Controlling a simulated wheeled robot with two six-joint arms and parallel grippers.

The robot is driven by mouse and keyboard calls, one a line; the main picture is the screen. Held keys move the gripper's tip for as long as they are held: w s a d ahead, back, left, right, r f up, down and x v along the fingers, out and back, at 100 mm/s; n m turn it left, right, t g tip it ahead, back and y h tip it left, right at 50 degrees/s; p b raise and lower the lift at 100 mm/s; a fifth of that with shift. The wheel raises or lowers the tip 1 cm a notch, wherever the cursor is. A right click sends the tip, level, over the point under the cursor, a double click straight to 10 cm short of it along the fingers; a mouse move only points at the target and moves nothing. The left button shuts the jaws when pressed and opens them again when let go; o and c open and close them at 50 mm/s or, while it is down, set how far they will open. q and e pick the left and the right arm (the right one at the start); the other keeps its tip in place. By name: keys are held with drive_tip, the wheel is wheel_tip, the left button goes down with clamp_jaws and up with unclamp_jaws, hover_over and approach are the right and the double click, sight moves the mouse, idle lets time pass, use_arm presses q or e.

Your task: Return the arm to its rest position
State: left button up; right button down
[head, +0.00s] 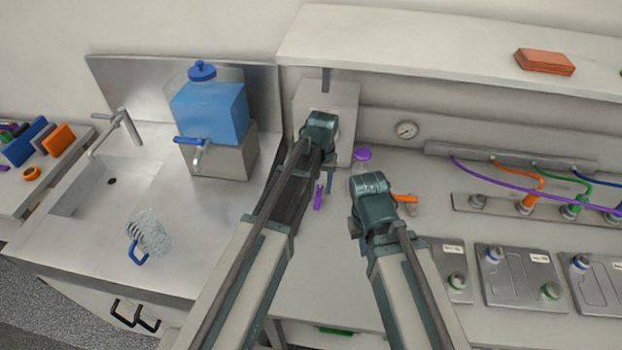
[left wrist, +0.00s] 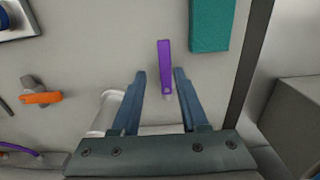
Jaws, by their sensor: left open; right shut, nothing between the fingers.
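My left arm reaches over the counter in the middle of the head view. My left gripper (head: 329,183) is mostly hidden there behind its own wrist. In the left wrist view my left gripper (left wrist: 160,74) is open with nothing held. A purple strip-like piece (left wrist: 165,62) lies on the counter below, appearing between and beyond the fingertips; it also shows in the head view (head: 318,197). My right arm reaches in to the right of the left one. My right gripper (head: 363,246) is shut and empty, largely hidden by its wrist.
A grey-white box (head: 345,100) is behind the left wrist, beneath a shelf (head: 430,60). A blue water tank (head: 210,108) and sink (head: 85,185) are left; batteries (head: 520,277) are right.

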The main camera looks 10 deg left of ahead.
use_arm(q)
drive_tip(key=shift+r, duration=0.3)
drive_tip(key=s+d+m+y, duration=0.1)
drive_tip(key=s+d+m, duration=0.1)
drive_tip(key=s, duration=1.6)
drive_tip(key=shift+s+m, duration=0.3)
drive_tip(key=shift+m, duration=0.6)
drive_tip(key=shift+s, duration=0.1)
